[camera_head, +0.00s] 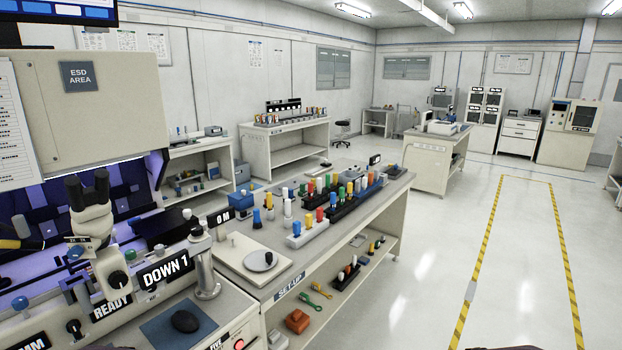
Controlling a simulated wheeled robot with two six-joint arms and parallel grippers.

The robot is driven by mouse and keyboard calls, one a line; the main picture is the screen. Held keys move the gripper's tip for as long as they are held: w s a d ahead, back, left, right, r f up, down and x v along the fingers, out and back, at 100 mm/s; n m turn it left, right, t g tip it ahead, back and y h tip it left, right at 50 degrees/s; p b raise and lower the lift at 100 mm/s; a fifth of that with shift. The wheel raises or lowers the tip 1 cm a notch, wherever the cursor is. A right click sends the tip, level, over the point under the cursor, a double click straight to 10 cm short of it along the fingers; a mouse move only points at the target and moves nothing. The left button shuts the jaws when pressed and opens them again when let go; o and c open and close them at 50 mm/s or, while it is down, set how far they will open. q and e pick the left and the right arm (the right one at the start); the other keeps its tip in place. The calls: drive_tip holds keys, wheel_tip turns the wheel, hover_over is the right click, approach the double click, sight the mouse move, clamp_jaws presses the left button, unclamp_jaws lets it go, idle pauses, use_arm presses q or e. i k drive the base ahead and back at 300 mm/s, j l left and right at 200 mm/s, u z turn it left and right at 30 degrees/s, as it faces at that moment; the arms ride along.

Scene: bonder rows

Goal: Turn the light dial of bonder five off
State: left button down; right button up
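A cream bonder machine (90,110) fills the left side, with a microscope (92,212) on its front. A second black knob (74,327) is lower left. I cannot tell which is the light dial or read its setting. The bay behind the microscope glows purple. Neither of my grippers is identifiable in view.
A set-up bench (345,250) with colored bottles and a round plate adjoins the machine on the right. A black mouse (185,321) lies on a blue mat (160,332) at the front. Open floor with a yellow-black marked lane (480,255) lies to the right.

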sight(159, 250)
drive_tip(key=u, duration=1.25)
